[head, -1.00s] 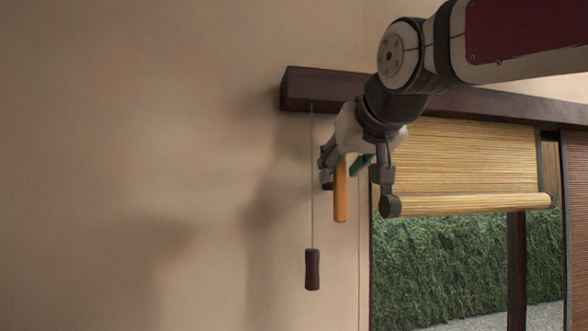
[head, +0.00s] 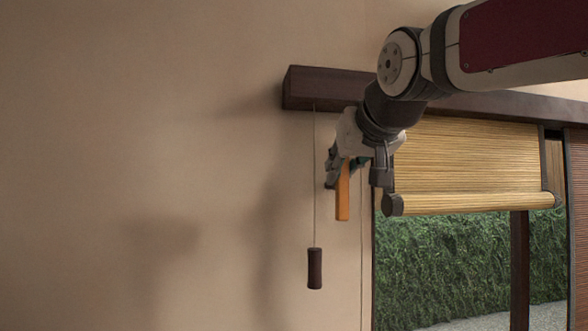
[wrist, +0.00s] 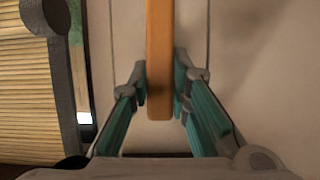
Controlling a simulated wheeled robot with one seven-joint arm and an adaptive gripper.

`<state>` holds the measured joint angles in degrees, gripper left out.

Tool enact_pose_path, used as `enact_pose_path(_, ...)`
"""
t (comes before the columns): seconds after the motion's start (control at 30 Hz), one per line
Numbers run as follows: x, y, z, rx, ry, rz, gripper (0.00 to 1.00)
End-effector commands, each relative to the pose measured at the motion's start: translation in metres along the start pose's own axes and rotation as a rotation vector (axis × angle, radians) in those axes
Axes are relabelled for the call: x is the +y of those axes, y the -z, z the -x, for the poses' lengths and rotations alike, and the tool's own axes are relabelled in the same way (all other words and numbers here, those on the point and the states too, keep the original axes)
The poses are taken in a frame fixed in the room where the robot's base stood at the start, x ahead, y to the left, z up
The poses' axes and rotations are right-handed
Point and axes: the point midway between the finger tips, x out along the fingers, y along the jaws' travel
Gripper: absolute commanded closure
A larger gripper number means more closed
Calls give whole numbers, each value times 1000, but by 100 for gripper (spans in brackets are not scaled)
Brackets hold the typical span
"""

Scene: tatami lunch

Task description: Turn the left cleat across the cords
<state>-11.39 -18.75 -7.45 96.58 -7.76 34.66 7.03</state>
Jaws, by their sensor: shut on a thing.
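The left cleat (head: 343,197) is an orange wooden bar, standing upright against the wall beside the blind; it also shows large in the wrist view (wrist: 159,60). My gripper (wrist: 160,82) is shut on the cleat, with a teal-padded finger on each side of its lower part. In the head view my gripper hides the cleat's upper part. One thin cord (head: 314,180) hangs left of the cleat and ends in a dark pull (head: 315,268). A thin line, likely another cord (head: 361,250), runs down to its right. The cleat lies along the cords, not across them.
A dark wooden beam (head: 330,90) runs above. A partly raised bamboo blind (head: 465,165) hangs close to the right of my gripper, over an opening with a hedge outside. The plain wall (head: 130,150) to the left is clear.

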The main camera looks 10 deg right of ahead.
Motion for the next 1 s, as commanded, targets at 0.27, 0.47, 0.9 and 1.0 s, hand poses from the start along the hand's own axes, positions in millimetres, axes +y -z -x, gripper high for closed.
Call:
enact_pose_path(0.27,5,-1,-1,2,53,-130,100)
enact_pose_path(0.47,11,-3,-3,2,120,-292,100)
enact_pose_path(0.9,22,-10,-6,3,280,-679,100)
enact_pose_path(1.0,24,-12,-7,2,317,-767,100)
